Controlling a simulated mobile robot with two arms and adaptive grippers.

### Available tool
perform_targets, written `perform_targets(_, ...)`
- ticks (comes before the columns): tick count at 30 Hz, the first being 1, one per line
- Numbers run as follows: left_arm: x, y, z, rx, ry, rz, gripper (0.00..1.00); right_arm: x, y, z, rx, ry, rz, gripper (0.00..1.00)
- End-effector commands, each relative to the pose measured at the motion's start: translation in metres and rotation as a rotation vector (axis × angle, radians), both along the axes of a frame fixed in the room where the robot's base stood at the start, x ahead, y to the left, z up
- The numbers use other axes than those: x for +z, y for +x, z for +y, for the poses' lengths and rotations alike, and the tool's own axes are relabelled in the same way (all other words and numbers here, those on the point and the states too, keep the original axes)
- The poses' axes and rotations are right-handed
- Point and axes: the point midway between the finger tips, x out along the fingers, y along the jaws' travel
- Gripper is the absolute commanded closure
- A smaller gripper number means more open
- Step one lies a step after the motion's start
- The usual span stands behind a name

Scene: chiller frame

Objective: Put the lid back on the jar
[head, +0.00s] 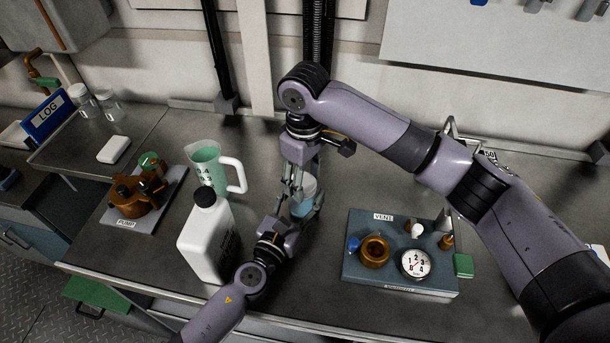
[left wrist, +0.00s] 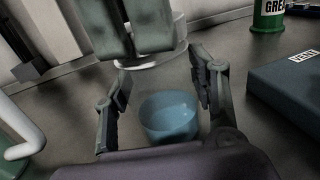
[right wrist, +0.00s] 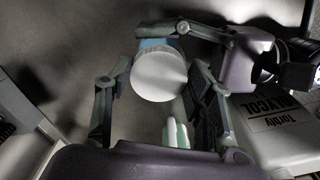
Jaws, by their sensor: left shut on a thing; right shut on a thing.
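The jar (head: 302,207) is clear with blue contents and stands on the bench between my two grippers; its blue part shows in the left wrist view (left wrist: 168,115). My left gripper (head: 299,212) is shut on the jar's body from the near side. The white lid (right wrist: 159,75) is between the fingers of my right gripper (right wrist: 160,95), which is shut on it from above. In the left wrist view the lid's pale rim (left wrist: 150,62) is at the jar's top. I cannot tell whether it is seated or slightly above.
A white glycol bottle (head: 206,242) and a measuring jug (head: 210,168) stand close left of the jar. A brown pump (head: 138,192) is further left. The blue-grey vent panel (head: 360,278) lies to the right.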

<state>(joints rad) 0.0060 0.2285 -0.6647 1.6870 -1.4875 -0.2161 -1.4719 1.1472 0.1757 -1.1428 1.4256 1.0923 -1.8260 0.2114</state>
Motion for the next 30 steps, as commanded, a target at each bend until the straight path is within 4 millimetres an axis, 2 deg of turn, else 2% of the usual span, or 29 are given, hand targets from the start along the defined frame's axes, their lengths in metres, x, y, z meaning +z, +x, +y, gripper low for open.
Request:
perform_targets(15, -0.0013, -0.0008, -0.0004, -0.002, 0.001, 0.003, 1.0, 0.0001, -0.0021, 0.008, -1.148, 0.004, 0.004, 0.62)
perform_targets(30, -0.0016, -0.0009, -0.0004, -0.002, 0.001, 0.003, 1.0, 0.0, 0.0032, 0.0102, -2.174, 0.003, -0.001, 0.62)
